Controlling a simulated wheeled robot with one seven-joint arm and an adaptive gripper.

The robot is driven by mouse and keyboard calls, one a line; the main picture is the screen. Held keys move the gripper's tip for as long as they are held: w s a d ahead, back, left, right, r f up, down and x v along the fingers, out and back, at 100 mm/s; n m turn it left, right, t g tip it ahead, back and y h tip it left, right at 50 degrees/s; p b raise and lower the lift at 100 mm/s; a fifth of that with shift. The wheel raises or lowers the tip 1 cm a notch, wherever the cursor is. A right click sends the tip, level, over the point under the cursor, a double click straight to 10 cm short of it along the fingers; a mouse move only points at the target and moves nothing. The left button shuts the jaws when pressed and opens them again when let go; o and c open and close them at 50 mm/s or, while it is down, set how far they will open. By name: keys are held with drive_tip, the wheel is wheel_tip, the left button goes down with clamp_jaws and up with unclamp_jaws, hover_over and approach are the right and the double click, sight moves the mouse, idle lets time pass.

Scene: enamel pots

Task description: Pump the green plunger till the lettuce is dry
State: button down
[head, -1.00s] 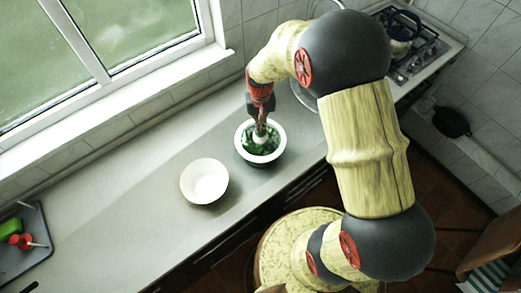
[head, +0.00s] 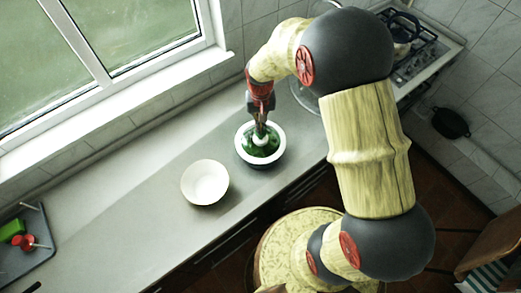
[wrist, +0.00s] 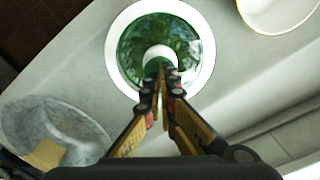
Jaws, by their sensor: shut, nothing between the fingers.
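The salad spinner (head: 279,155) stands on the counter, a white-rimmed round bowl with a green see-through top. Leafy green lettuce (wrist: 135,40) shows through the top in the wrist view. A pale round hub (wrist: 158,52) rises at its centre. A small green piece at the fingertips may be the plunger; the fingers mostly hide it. My gripper (wrist: 164,72) is shut, with nothing between its fingers. It points down over the hub, its tips at or just above the centre. In the head view my gripper (head: 260,131) covers part of the spinner; I cannot tell whether it touches.
An empty white bowl (head: 205,182) stands left of the spinner. A grey tray (head: 36,262) with a green block and red-topped item lies far left.

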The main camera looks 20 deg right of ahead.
drive_tip(key=shift+f+b, duration=1.3)
drive_tip(key=shift+f, duration=0.65)
drive_tip(key=shift+r+p, duration=1.3)
drive_tip(key=shift+r, duration=0.75)
wheel_tip(320, 180, up, 7)
drive_tip(key=p, duration=0.4)
